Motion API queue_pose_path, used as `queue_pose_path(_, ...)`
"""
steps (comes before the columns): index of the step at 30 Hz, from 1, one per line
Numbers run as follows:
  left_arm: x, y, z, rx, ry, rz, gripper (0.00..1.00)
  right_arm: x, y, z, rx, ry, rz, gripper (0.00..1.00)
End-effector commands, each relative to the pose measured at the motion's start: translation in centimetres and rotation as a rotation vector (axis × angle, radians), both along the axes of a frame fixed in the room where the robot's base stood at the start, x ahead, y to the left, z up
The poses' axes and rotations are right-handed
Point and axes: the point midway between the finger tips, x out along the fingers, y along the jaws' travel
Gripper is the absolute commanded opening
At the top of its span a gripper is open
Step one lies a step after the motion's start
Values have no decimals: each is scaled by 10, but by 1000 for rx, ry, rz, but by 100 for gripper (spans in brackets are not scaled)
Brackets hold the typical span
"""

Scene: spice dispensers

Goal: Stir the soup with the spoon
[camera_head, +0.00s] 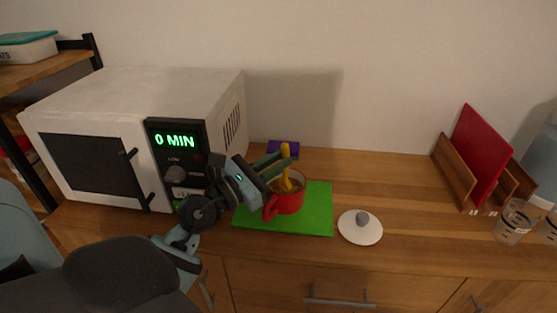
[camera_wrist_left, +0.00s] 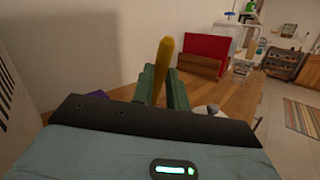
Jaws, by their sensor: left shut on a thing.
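A red pot (camera_head: 287,203) with a handle stands on a green board (camera_head: 317,213) on the wooden counter, to the right of the microwave. A yellow spoon (camera_head: 285,165) stands nearly upright with its lower end inside the pot; it also shows in the left wrist view (camera_wrist_left: 164,58). My left gripper (camera_head: 275,165) is shut on the spoon's handle above the pot. In the left wrist view its green fingers (camera_wrist_left: 161,88) sit around the spoon. The pot's contents are mostly hidden. My right gripper is not in view.
A white microwave (camera_head: 85,163) reading 0 MIN stands at left. A white lid (camera_head: 360,232) with a grey knob lies right of the board. A rack with a red board (camera_head: 480,150) and clear containers (camera_head: 512,225) stand at right. The counter between is clear.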

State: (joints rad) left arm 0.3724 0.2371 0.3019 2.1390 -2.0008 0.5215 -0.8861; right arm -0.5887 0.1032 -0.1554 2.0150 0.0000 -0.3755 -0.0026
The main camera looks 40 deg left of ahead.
Motion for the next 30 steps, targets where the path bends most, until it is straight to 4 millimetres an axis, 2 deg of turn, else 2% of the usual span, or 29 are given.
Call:
queue_pose_path(3, 2, 1, -14, 0, 2, -1, 0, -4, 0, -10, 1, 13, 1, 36)
queue_pose_path(10, 6, 3, -28, 0, 1, 0, 0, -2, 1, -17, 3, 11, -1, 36)
queue_pose_path(30, 12, 10, -28, 3, -1, 1, 0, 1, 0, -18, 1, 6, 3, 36)
